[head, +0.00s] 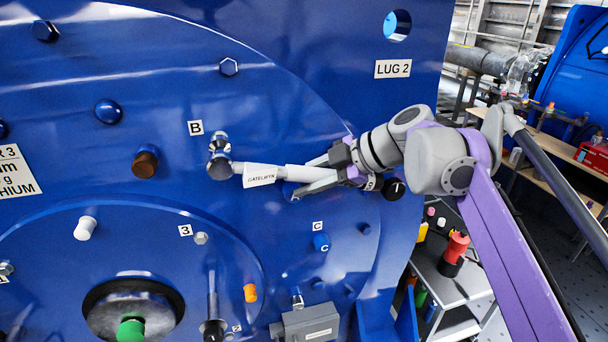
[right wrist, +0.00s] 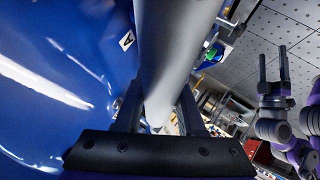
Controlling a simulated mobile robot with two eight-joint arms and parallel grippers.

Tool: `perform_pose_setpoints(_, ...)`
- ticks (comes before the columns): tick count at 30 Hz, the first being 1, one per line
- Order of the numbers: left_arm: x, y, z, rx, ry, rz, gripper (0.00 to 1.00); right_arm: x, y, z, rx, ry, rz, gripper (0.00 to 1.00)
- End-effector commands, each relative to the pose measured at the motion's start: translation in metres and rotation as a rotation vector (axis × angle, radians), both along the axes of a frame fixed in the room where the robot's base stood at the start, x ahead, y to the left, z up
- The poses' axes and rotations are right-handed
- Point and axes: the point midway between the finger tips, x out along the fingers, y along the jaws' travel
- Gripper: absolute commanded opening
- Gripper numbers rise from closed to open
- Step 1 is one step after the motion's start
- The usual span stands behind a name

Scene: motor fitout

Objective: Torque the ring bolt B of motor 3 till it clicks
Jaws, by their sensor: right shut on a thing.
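The blue motor face (head: 290,110) fills most of the head view, with a partly cut-off plate (head: 15,172) whose top line ends in 3. The label B (head: 195,128) sits beside the ring bolt B (head: 218,138), mostly hidden by the wrench head. A torque wrench (head: 262,174) with a white sleeve marked GATELWYN lies nearly level, its silver head at the bolt; exact seating is unclear. My right gripper (head: 302,178) is shut on its handle, which also shows in the right wrist view (right wrist: 178,45). My left gripper (right wrist: 272,80) is open and empty, away from the motor.
A trolley (head: 455,285) with coloured items stands at the right.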

Motion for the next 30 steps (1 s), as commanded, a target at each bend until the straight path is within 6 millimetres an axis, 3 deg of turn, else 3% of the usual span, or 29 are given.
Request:
perform_pose_setpoints(18,0.002,0.000,0.004,0.000,-0.004,0.000,0.73,-0.042,-0.012,0.001,0.002,-0.001,-0.001,0.00)
perform_pose_setpoints(30,0.002,0.000,0.004,0.000,-0.005,0.000,0.73,-0.045,-0.013,0.001,0.001,-0.001,0.000,0.00)
